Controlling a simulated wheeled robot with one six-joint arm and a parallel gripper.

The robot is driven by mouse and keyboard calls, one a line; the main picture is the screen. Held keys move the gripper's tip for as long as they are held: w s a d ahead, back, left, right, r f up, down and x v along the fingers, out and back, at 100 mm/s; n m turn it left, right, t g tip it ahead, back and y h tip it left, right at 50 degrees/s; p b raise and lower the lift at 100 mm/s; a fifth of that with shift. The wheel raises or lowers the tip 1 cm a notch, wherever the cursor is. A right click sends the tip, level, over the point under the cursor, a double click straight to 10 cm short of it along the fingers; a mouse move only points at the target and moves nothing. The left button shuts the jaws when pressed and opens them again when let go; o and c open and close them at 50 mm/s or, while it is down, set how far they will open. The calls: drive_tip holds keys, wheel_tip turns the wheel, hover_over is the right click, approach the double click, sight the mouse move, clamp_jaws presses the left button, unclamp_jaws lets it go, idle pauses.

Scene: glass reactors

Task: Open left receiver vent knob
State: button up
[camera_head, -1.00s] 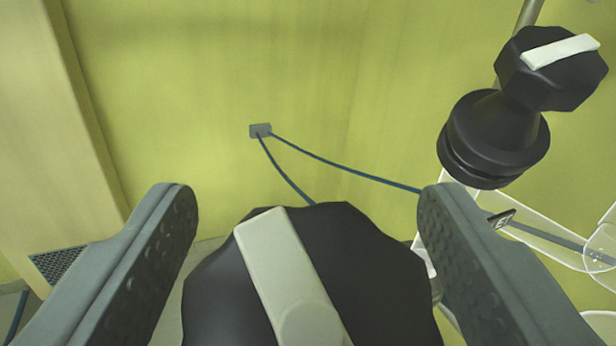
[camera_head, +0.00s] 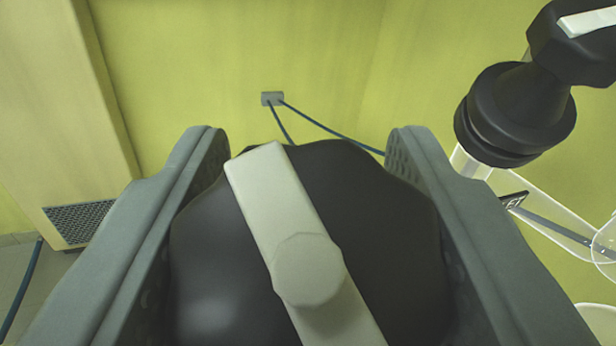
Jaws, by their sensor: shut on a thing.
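A large black knob with a lobed rim (camera_head: 225,250), taken to be the left receiver vent knob, fills the lower middle of the view. A pale bar (camera_head: 270,190) crosses its top, slanting from upper left to lower right, with a faceted pale hub on it. My gripper (camera_head: 308,160) is shut on this knob, with one grey finger against each side. The knob hides its own stem and whatever is below it.
A second black knob (camera_head: 575,45) with a white bar stands on a black fitting (camera_head: 515,112) at upper right, close to my right finger. Clear glass tubing (camera_head: 560,230) lies below it. A yellow wall with a cable socket (camera_head: 272,98) is behind; a vent grille (camera_head: 78,222) is at left.

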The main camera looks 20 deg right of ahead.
drive_tip(key=shift+a+n+y, duration=0.2)
drive_tip(key=shift+n+y, duration=3)
drive_tip(key=shift+a+f+n+g+y, duration=0.15)
drive_tip(key=shift+n+g+y, duration=0.4)
drive_tip(key=shift+n+y, duration=0.65)
drive_tip(key=shift+a+n+g+y, duration=0.1)
drive_tip(key=shift+n+g+y, duration=0.45)
drive_tip(key=shift+n+y, duration=0.65)
drive_tip(key=shift+a+f+n+g+y, duration=0.1)
drive_tip(key=shift+n+g+y, duration=0.35)
drive_tip(key=shift+n, duration=0.35)
drive_tip(key=o, duration=1)
drive_tip(key=shift+s, duration=0.15)
drive_tip(key=v, duration=1.7)
drive_tip(key=shift+s, duration=0.15)
